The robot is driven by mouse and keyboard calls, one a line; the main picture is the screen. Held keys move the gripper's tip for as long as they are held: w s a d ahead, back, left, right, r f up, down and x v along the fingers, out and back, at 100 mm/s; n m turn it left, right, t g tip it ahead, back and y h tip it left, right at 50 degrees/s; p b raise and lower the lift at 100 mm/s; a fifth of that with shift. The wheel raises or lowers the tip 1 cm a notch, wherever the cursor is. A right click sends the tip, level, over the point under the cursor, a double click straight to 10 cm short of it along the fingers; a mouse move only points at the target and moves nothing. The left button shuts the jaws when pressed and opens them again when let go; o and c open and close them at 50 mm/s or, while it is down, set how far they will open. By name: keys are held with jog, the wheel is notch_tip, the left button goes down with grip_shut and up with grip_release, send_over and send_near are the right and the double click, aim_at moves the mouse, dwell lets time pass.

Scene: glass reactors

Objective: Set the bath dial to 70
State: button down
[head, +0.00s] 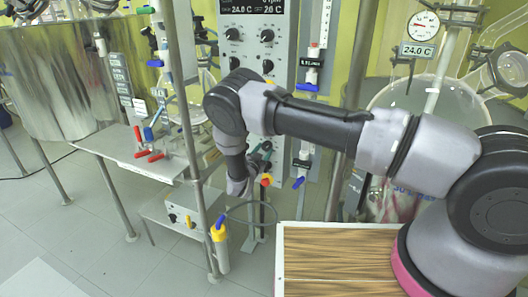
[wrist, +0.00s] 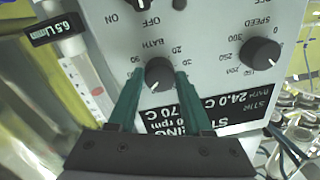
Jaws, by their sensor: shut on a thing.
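The bath dial (wrist: 158,73) is a round black knob on the light grey control panel. In the wrist view the panel appears upside down, with the word BATH and scale numbers around the dial. My gripper (wrist: 160,76) has one green finger on each side of the dial and is shut on it. A small pale pointer mark shows at the dial's lower edge in the wrist view. The black display (wrist: 220,106) is partly hidden by the fingers; 24.0 C is readable on it. In the head view my arm hides part of the panel (head: 250,52).
The speed dial (wrist: 260,54) and an ON/OFF switch are near the bath dial.

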jog(key=shift+f+m, duration=0.1)
jog(key=shift+m, duration=0.5)
jog(key=shift+s, duration=0.1)
jog(key=shift+c, duration=1.6)
grip_release()
jog(key=v, duration=1)
jog(key=shift+s+a, duration=0.2)
jog(key=shift+s, duration=0.1)
